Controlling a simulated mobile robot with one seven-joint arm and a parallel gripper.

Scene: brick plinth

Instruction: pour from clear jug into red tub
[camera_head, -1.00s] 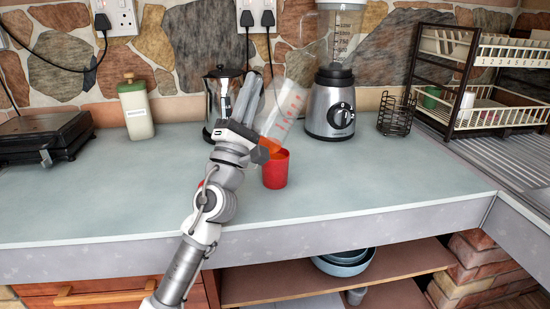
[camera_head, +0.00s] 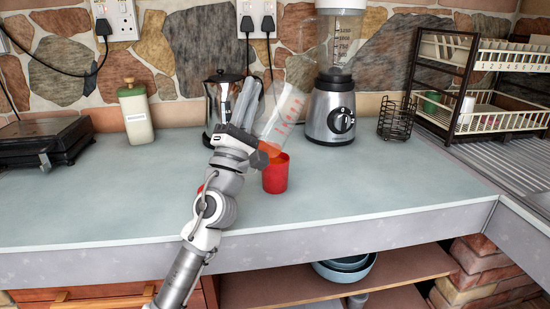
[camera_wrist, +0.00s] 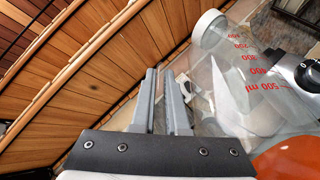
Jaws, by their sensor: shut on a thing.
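The clear jug (camera_head: 285,115) has red measuring marks and is tilted, its lower end close above the red tub. Orange contents show at that low end, and also in the wrist view at the bottom right of the jug (camera_wrist: 225,95). My gripper (camera_head: 252,95) is shut on the jug; its fingers (camera_wrist: 172,85) show beside the jug in the wrist view. The red tub (camera_head: 276,177) stands upright on the counter, just right of my wrist. The inside of the tub is mostly hidden, and I cannot tell whether anything is falling into it.
A steel coffee pot (camera_head: 214,95) stands behind my gripper. A blender (camera_head: 331,110) stands to the right, beside a black wire holder (camera_head: 396,118) and a dish rack (camera_head: 465,115). Something red (camera_head: 201,188) is mostly hidden by my arm. The counter's front right (camera_head: 390,175) is clear.

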